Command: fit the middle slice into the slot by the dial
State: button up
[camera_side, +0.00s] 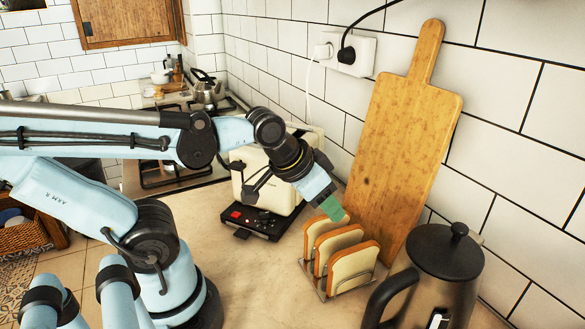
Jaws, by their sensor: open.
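Three bread slices stand upright in a wire rack (321,293) on the counter. The middle slice (334,240) is between the back slice (315,228) and the front slice (352,264). My gripper (333,208) is open, with a green pad showing at its tip. It is just above the rack, near the back and middle slices; I cannot tell if it touches either. The cream toaster (243,190) stands left of the rack, partly behind my arm. Its black base (258,221) has red marks. Its slots and dial cannot be made out.
A tall wooden board (408,130) leans on the tiled wall behind the rack. A dark-lidded glass kettle (447,255) stands close at the right. A socket with plugs (345,52) is on the wall. A hob with a steel kettle (207,90) is farther back. The counter left of the rack is clear.

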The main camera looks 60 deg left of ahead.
aim_at(338, 231)
jog(key=r+g, duration=0.1)
jog(key=w+d+r+g, duration=0.1)
jog(key=g, duration=0.1)
jog(key=w+r+g, duration=0.1)
jog(key=shift+d+r+m, duration=0.25)
jog(key=shift+d+m, duration=0.05)
jog(key=shift+d, duration=0.05)
jog(key=f+g, duration=0.2)
jog(key=f, duration=0.3)
jog(key=shift+w+d+f+g, duration=0.2)
jog(key=shift+d+g, duration=0.2)
jog(key=shift+s+a+f, duration=0.1)
jog(key=shift+s+f, duration=0.05)
jog(key=shift+f, duration=1.15)
jog(key=shift+s+f, duration=0.1)
jog(key=shift+f, duration=1.2)
grip_shut()
